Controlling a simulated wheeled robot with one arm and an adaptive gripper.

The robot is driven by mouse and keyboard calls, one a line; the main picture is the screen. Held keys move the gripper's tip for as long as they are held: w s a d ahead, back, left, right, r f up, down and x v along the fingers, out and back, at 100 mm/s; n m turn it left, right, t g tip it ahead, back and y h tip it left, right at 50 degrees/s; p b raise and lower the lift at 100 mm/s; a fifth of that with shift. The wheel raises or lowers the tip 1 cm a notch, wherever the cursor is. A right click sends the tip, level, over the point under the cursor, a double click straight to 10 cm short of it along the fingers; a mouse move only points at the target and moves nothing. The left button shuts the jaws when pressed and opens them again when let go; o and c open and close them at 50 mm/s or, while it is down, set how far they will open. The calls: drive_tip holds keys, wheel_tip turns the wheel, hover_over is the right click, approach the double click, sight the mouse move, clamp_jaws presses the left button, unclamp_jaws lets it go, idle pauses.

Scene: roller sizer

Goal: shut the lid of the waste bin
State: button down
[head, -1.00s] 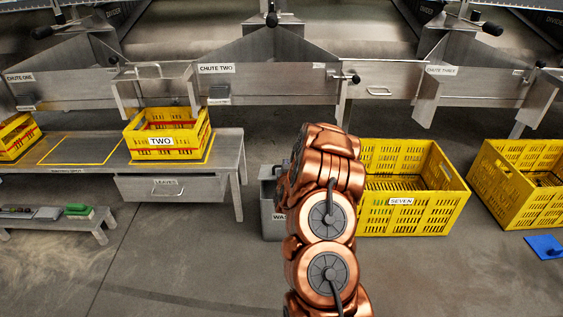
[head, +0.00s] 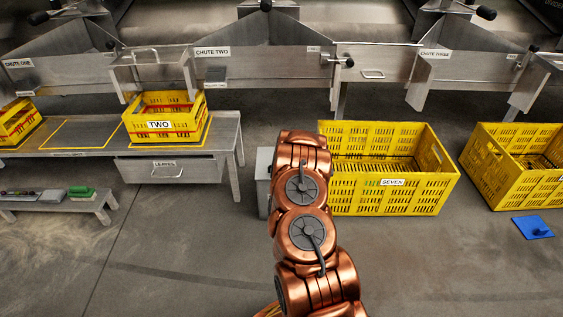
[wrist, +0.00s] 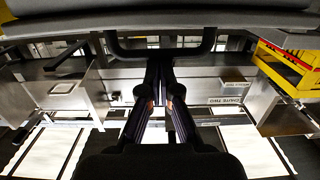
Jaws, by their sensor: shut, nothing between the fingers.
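The grey waste bin (head: 263,183) stands on the floor left of the yellow crate labelled SEVEN. In the head view my copper arm covers most of it, and only its left side shows. I cannot tell the state of its lid there. My gripper is hidden behind the arm in the head view. In the wrist view my gripper (wrist: 162,72) is shut and empty, with its two dark fingers close together. A dark loop and a broad grey panel lie near the fingertips at the top of that view. I cannot tell whether these belong to the bin or whether the fingers touch them.
Crate SEVEN (head: 395,199) stands close right of the bin, with another yellow crate (head: 505,180) further right. A metal bench (head: 228,140) with crate TWO (head: 165,122) and a LEAVES drawer (head: 172,170) is left. A blue item (head: 533,227) lies on the floor. Front floor is clear.

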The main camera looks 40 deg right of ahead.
drive_tip(key=shift+s+a+f+y, duration=0.1)
drive_tip(key=shift+s+a+f, duration=0.05)
drive_tip(key=shift+f, duration=0.35)
drive_tip(key=shift+s+a+f+y, duration=0.1)
drive_tip(key=shift+s+a+f, duration=0.1)
drive_tip(key=shift+f, duration=0.3)
drive_tip(key=shift+s+a+f+y, duration=0.1)
drive_tip(key=shift+s+f, duration=0.05)
drive_tip(key=shift+f, duration=0.35)
wheel_tip(320, 180, up, 6)
drive_tip(key=p, duration=0.3)
drive_tip(key=s+a+f+p, duration=0.2)
drive_tip(key=s+a+f, duration=0.2)
drive_tip(key=s+a, duration=0.1)
drive_tip(key=shift+s+f+h+p, duration=0.25)
drive_tip(key=shift+s+h+p, duration=0.15)
drive_tip(key=shift+s, duration=0.3)
drive_tip(key=shift+r, duration=0.1)
